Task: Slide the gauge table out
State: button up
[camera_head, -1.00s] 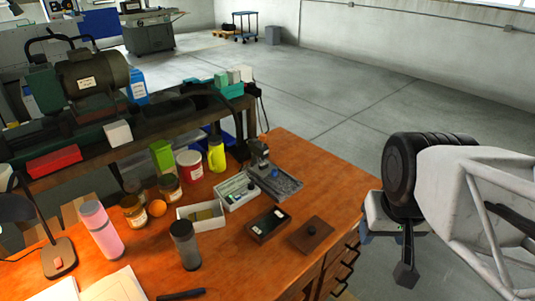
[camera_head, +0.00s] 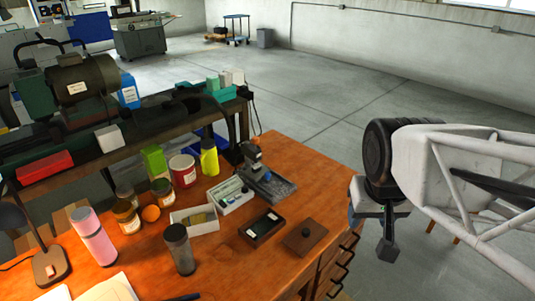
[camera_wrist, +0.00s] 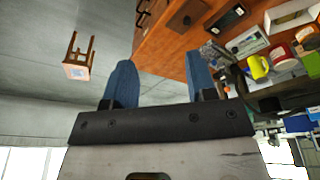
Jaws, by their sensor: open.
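A small grey instrument with an upright post and a flat dark base (camera_head: 270,186) stands on the orange-brown desk; it looks like the gauge table, but I cannot be sure. In the wrist view it shows only small and partly hidden behind a finger. My gripper (camera_head: 388,250) hangs beyond the desk's right edge, well apart from the instrument, with nothing in it. In the wrist view my gripper (camera_wrist: 161,66) has its two blue fingers spread wide.
On the desk (camera_head: 225,275), a dark open box (camera_head: 262,226), a knobbed brown lid (camera_head: 303,240) and a white tray (camera_head: 232,196) sit near the instrument. Jars, bottles and a lamp crowd the left. Drawer handles (camera_head: 345,257) project at the right. The floor beyond is open.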

jog(key=w+a, duration=0.2)
jog(key=w, duration=1)
jog(key=t, duration=0.2)
send_over(267, 173)
jog(key=s, duration=0.4)
notch_tip(267, 173, down, 23)
jog(key=shift+w+f, duration=0.15)
jog(key=shift+w, duration=0.1)
jog(key=shift+d, duration=0.1)
jog(key=shift+x, duration=3.85)
jog(key=shift+s, duration=0.1)
